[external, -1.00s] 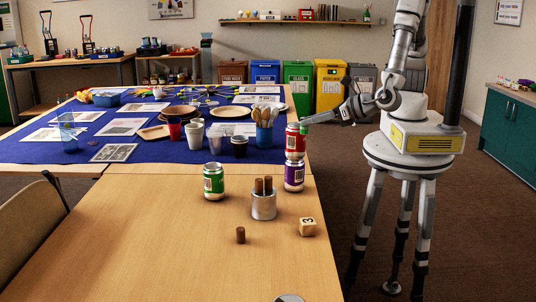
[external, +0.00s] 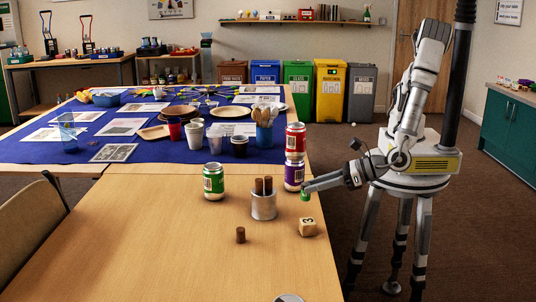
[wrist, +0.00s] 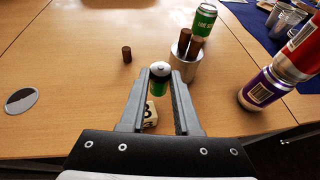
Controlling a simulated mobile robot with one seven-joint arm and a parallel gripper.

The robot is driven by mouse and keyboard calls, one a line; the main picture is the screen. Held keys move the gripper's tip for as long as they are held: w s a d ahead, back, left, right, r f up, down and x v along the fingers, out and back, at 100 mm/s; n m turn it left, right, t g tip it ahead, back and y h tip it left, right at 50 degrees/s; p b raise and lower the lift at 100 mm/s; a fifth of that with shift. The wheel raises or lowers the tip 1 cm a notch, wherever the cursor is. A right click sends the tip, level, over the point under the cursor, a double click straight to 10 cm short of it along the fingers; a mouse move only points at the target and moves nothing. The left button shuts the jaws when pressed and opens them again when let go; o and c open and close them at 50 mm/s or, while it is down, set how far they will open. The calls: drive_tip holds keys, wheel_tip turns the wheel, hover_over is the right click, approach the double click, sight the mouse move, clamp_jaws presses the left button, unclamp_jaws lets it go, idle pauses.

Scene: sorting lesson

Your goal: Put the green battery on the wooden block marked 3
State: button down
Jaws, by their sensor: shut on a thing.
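My gripper (external: 307,188) is shut on the green battery (external: 305,196), which hangs just past the right edge of the stacked cans, above the table's right side. In the wrist view the block (wrist: 150,112) is partly hidden by the battery and a finger.
A red can (external: 295,139) stands on a purple can (external: 294,174) close behind my gripper. A metal cup (external: 263,207) with brown cylinders is left of the block. A green can (external: 213,182) and a brown cylinder (external: 241,235) stand farther left. The near table is mostly clear.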

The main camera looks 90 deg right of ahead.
drive_tip(key=shift+s+a+f+b, duration=0.15)
drive_tip(key=shift+a+f, duration=0.2)
drive_tip(key=shift+f, duration=0.5)
drive_tip(key=shift+a+f+b, duration=0.15)
drive_tip(key=shift+a+f, duration=0.15)
drive_tip(key=shift+f, duration=0.6)
drive_tip(key=shift+s+a+f+b, duration=0.15)
drive_tip(key=shift+a+f, duration=0.2)
drive_tip(key=shift+f, duration=0.5)
drive_tip(key=shift+f, duration=0.1)
drive_tip(key=c, duration=0.6)
unclamp_jaws()
drive_tip(key=shift+s+a+r, duration=0.1)
drive_tip(key=shift+s+r, duration=0.15)
drive_tip(key=shift+s, duration=0.05)
drive_tip(key=p+v, duration=0.1)
drive_tip(key=v, duration=1)
drive_tip(key=shift+s+r, duration=0.1)
